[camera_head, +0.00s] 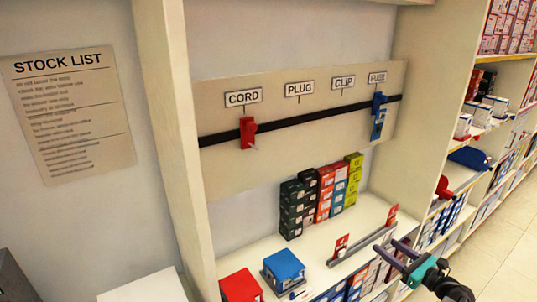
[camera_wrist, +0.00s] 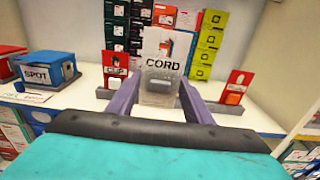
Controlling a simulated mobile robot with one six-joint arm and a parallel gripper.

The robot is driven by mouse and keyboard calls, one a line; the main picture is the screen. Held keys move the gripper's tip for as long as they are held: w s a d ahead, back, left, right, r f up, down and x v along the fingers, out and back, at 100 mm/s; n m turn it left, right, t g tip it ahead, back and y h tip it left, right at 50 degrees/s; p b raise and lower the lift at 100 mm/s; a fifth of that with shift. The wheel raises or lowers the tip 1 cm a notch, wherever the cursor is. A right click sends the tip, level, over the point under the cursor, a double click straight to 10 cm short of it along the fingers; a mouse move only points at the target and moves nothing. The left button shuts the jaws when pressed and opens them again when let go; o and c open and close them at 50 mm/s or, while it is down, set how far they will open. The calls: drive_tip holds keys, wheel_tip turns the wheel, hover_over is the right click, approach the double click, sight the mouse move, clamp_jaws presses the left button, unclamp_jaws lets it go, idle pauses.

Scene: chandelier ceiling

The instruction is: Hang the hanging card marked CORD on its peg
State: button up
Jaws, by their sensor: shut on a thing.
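In the head view my gripper (camera_head: 395,259) is at the lower right, in front of the shelf; the card is hard to make out there. The CORD label (camera_head: 243,97) is at the left end of the wall board. Below it, a red fitting (camera_head: 248,132) sits on the black rail (camera_head: 310,118); its peg is too small to make out clearly.
PLUG, CLIP and FUSE labels continue rightward; a blue fitting (camera_head: 379,116) sits under FUSE. A grey rack (camera_head: 360,246) holds red cards, one marked CLIP (camera_wrist: 115,70). Stacked boxes (camera_head: 322,196), a blue box (camera_head: 284,268) and a red box (camera_head: 240,287) stand on the shelf.

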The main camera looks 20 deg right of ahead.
drive_tip(key=s+d+r+m+h+p, duration=0.2)
drive_tip(key=d+r, duration=0.5)
drive_tip(key=r, duration=0.4)
drive_tip(key=s+d+r+m+g+h+p, duration=0.1)
drive_tip(key=s+d+r+m+h+p, duration=0.1)
drive_tip(key=d+r, duration=0.6)
drive_tip(key=s+d+r+m+h+p, duration=0.2)
drive_tip(key=s+d+r+h+p, duration=0.2)
drive_tip(key=d+r, duration=0.4)
wheel_tip(320, 180, up, 6)
drive_tip(key=shift+s+r+m+g+h+p, duration=0.1)
drive_tip(key=shift+s+m+g+h+p, duration=0.2)
drive_tip(key=shift+h+p, duration=0.6)
drive_tip(key=shift+d, duration=0.1)
